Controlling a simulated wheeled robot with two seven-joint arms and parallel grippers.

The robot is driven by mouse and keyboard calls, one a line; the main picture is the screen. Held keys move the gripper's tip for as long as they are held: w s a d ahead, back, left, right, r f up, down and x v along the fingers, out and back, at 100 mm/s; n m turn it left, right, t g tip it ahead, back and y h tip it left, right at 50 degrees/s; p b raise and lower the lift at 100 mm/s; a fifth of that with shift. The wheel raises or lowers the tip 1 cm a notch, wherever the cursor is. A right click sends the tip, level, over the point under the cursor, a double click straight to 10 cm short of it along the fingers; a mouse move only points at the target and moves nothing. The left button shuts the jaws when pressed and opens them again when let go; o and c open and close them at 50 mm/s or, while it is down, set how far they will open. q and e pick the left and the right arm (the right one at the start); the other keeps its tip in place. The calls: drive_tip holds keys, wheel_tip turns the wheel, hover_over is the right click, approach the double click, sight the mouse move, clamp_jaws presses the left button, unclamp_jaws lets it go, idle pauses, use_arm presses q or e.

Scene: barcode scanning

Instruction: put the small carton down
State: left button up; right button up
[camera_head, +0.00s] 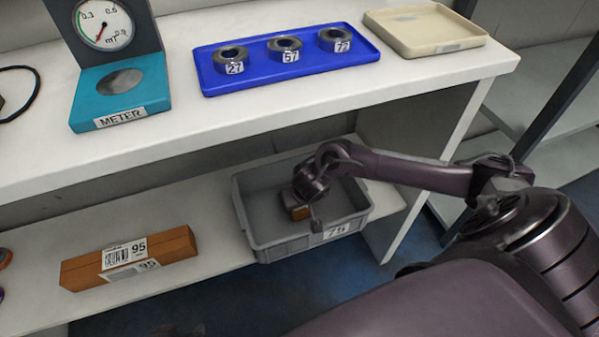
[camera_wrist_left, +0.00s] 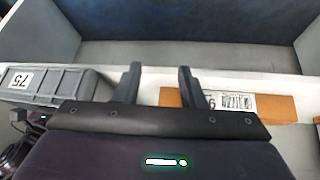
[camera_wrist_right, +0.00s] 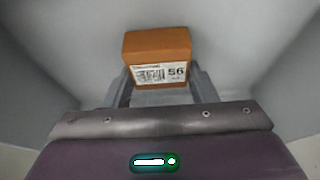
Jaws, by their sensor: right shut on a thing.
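The small orange-brown carton (camera_wrist_right: 157,58), labelled 56, is between the fingertips of my right gripper (camera_wrist_right: 163,85) in the right wrist view. The right gripper is shut on it. I cannot tell whether the carton touches the crate floor. My left gripper (camera_wrist_left: 160,84) is open and empty in the left wrist view. I cannot make it out in the head view.
A long carton (camera_head: 172,263), labelled 95, lies on the lower shelf left of the crate. The upper shelf (camera_head: 335,101) overhangs behind, bearing a blue tray (camera_head: 340,70) of rings, a beige tray (camera_head: 425,35) and a teal meter (camera_head: 120,100). Bare shelf lies between long carton and crate.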

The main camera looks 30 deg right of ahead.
drive_tip(key=shift+f, duration=0.15)
drive_tip(key=o, duration=1.2)
drive_tip(key=shift+c, duration=0.2)
